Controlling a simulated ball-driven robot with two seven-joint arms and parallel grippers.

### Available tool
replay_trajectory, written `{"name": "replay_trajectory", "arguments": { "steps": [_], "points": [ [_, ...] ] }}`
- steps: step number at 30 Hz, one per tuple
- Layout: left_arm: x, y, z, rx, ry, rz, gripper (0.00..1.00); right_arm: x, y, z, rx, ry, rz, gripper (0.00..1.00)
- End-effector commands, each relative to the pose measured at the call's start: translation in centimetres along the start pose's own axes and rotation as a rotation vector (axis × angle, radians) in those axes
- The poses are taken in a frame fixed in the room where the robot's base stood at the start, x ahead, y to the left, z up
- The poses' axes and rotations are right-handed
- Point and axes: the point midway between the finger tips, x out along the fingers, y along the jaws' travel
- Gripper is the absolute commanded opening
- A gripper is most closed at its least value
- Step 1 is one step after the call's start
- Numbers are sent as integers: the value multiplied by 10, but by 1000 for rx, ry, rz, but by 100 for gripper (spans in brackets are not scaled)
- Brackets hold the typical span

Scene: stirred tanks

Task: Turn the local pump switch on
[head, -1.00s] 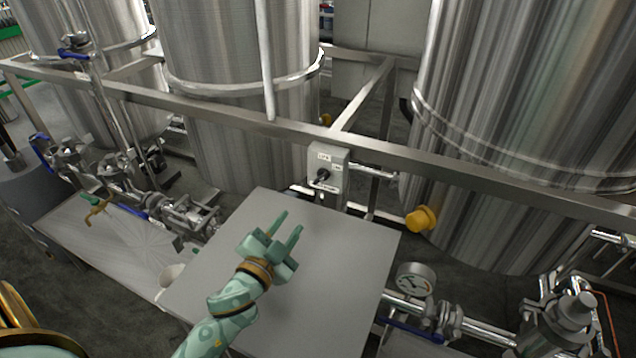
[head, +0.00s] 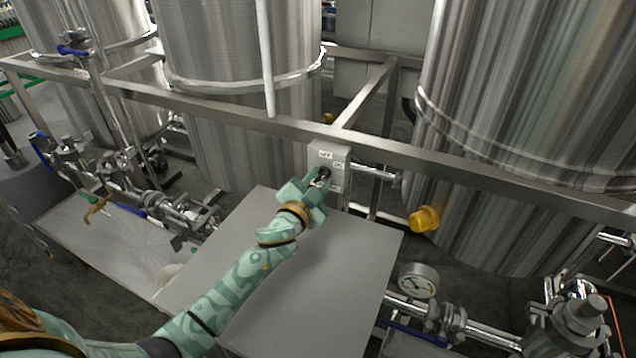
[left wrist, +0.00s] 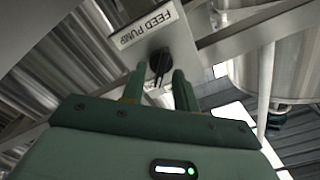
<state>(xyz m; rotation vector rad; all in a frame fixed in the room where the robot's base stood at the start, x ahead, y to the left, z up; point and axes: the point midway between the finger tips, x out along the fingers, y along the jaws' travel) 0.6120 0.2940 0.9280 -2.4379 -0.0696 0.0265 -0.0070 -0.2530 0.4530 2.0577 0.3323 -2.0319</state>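The pump switch is a grey box (head: 342,177) with a black rotary knob (head: 323,173) and small white labels, mounted by the frame rail behind the grey plate. In the left wrist view the box (left wrist: 180,38) carries a "FEED PUMP" label (left wrist: 146,26), and its black knob (left wrist: 160,64) lies ahead of my fingertips. My left gripper (head: 316,184) is at the box front. Its fingers (left wrist: 159,78) are apart, one on each side of the knob, with gaps showing; I see no firm contact. The gripper partly hides the box in the head view. My right gripper is not in view.
A flat grey plate (head: 330,260) lies below my left arm. A metal rail (head: 230,122) runs above the switch in front of large steel tanks (head: 235,60). A yellow cap (head: 424,219) and a gauge (head: 417,281) are to the right. Pipes and valves (head: 180,212) are to the left.

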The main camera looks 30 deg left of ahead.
Motion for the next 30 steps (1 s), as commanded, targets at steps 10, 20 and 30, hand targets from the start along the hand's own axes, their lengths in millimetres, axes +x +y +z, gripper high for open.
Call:
{"name": "replay_trajectory", "arguments": {
  "steps": [10, 20, 30],
  "points": [
    [0, 0, 0, 1, 0, 1, 0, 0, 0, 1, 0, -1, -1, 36],
    [0, 2, 0, 321, 1, 1, 0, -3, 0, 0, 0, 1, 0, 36],
    [-1, 3, 0, 362, 0, 1, 11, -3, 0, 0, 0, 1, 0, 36]
  ]
}}
